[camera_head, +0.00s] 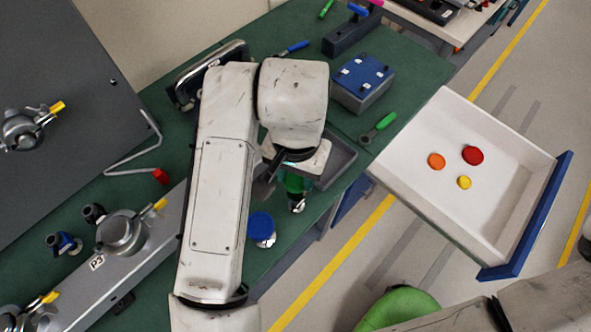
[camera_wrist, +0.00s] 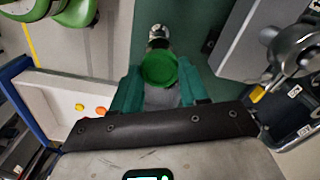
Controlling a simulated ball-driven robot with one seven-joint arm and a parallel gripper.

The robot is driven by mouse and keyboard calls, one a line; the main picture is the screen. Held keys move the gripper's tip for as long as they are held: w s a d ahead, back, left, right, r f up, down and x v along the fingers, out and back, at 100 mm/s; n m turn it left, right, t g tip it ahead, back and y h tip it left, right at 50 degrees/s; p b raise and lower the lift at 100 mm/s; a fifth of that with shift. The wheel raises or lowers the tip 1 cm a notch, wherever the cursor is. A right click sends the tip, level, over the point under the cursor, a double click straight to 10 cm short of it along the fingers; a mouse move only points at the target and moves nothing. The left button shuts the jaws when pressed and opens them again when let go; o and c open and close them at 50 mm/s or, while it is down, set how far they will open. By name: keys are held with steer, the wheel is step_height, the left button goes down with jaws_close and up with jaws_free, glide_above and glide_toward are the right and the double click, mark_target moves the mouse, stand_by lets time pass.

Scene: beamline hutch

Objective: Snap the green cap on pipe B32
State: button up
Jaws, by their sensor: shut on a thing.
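The green cap (camera_wrist: 160,68) is between the fingertips of my gripper (camera_wrist: 158,80), which is shut on it in the wrist view. In the head view the green cap (camera_head: 294,183) shows partly below my wrist, which hides most of the gripper. A metal pipe end (camera_head: 296,205) shows just below the cap; it also shows beyond the cap in the wrist view (camera_wrist: 158,36). I cannot tell whether cap and pipe touch. No B32 label is readable.
A blue-capped metal piece (camera_head: 262,226) stands left of the pipe on the green bench (camera_head: 340,208). A white drawer (camera_head: 425,195) at right holds red, orange and yellow caps. A blue-topped box (camera_head: 362,80), a grey tray (camera_head: 338,160) and a green-handled tool (camera_head: 378,128) are close by.

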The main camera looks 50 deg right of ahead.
steer(key=shift+f+b, duration=1.85)
steer(key=shift+b, duration=0.95)
steer(key=shift+f, duration=0.5)
steer(key=o, duration=1.1)
steer(key=shift+r, duration=0.1)
step_height(320, 180, up, 11)
steer(key=p, duration=0.3)
steer(key=shift+f, duration=0.2)
